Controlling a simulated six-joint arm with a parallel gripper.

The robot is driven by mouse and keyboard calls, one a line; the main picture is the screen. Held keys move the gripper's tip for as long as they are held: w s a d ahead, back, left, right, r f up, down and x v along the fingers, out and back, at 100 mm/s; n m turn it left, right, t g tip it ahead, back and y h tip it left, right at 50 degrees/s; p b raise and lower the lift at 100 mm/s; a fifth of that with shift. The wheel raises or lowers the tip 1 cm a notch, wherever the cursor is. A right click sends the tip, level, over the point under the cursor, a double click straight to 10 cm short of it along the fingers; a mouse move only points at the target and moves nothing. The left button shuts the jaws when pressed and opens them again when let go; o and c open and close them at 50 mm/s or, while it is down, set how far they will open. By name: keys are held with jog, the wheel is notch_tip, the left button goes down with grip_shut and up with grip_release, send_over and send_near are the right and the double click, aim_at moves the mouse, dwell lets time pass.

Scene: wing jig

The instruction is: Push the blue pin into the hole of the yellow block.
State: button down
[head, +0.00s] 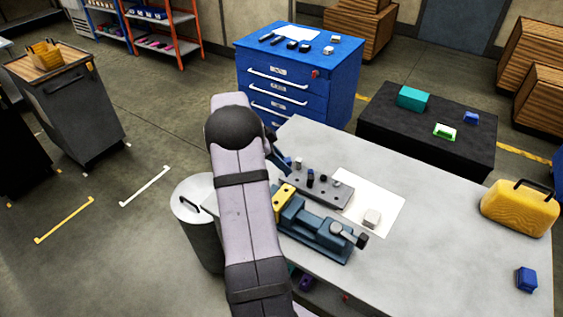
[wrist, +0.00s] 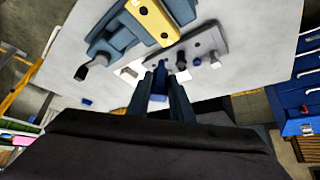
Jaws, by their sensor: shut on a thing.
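The yellow block (head: 284,194) is clamped in a blue-grey vise (head: 318,229) on the table. In the wrist view the yellow block (wrist: 153,18) shows dark round holes in its face. My gripper (wrist: 160,72) is shut on the blue pin (wrist: 158,97), which shows dark blue between the two fingers. The pin and fingertips appear apart from the yellow block, near the edge of the grey pin plate. In the head view my own arm covers most of the gripper and the held pin. How far the pin's tip reaches is hidden.
The grey plate (head: 327,193) beside the vise holds several upright pins. A white sheet (head: 380,205) with a small pale block (head: 372,217) lies to its right. A yellow case (head: 520,208) and a blue block (head: 526,279) stand farther right. The table between is clear.

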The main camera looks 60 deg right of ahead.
jog(key=shift+f, duration=0.1)
jog(key=shift+f+b, duration=0.75)
jog(key=shift+f, duration=2.35)
jog(key=shift+b, duration=0.5)
jog(key=shift+f, duration=0.15)
jog(key=shift+f+b, duration=1.2)
jog(key=shift+b, duration=0.25)
jog(key=c, duration=1.5)
grip_release()
